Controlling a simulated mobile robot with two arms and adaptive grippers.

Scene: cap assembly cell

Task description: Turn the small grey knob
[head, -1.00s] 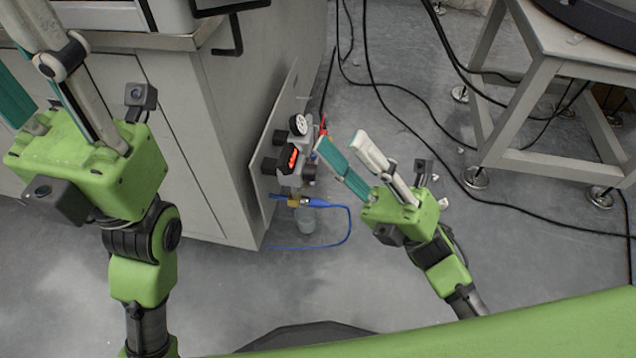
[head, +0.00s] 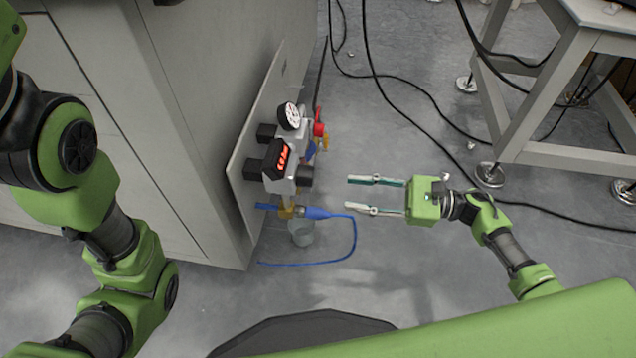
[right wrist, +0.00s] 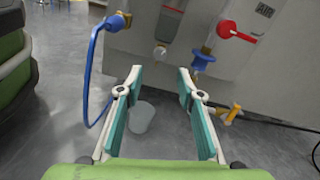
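A pneumatic unit (head: 283,172) is fixed to a plate on the cabinet's side. It has a round white gauge (head: 289,116), a display with red digits (head: 281,156) and a dark grey round part (head: 305,175) facing right. In the right wrist view a small pale grey knob-like part (right wrist: 160,52) sits under the unit, just beyond the fingertips. I cannot tell surely which is the small grey knob. My right gripper (head: 347,194) is open and empty, right of the unit and apart from it, fingers pointing left. Its open fingers also show in the right wrist view (right wrist: 159,78). My left gripper is out of view.
A red handle (right wrist: 237,32) and blue knob (right wrist: 203,62) are beside the grey part. Black cables (head: 410,118) and a metal stand (head: 560,155) are right. Floor between is free.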

